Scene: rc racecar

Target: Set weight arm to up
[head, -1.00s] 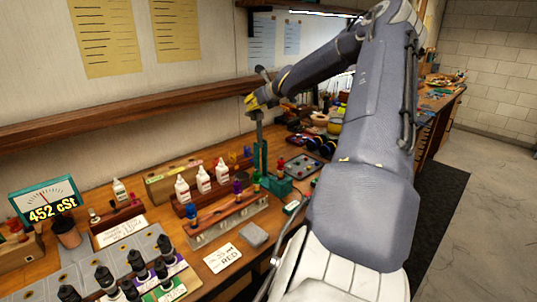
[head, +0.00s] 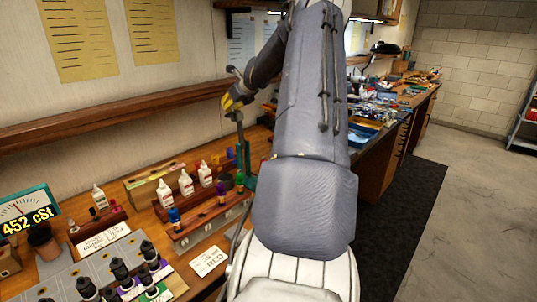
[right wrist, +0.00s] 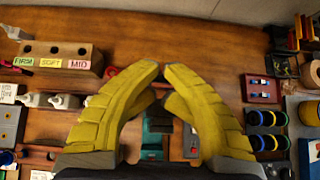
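The teal stand (head: 243,158) stands behind the bottle rack in the head view, with a thin grey upright post (head: 240,128) rising from it. I cannot tell how the weight arm is set. My right gripper (head: 236,98), with yellow fingers, is at the top of this post. In the right wrist view the right gripper's fingertips (right wrist: 162,66) lean close together with a narrow gap. I cannot tell whether they hold anything there. The teal stand (right wrist: 157,122) shows between and below the fingers, partly hidden. My left gripper is not in view.
Several white bottles (head: 186,184) stand by the stand, with a wooden rack (head: 205,228) of coloured vials in front. A meter (head: 24,212) reads 452 cSt. Dark-capped shock bodies (head: 120,272) are at front left. A wooden shelf (head: 110,122) runs along the wall.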

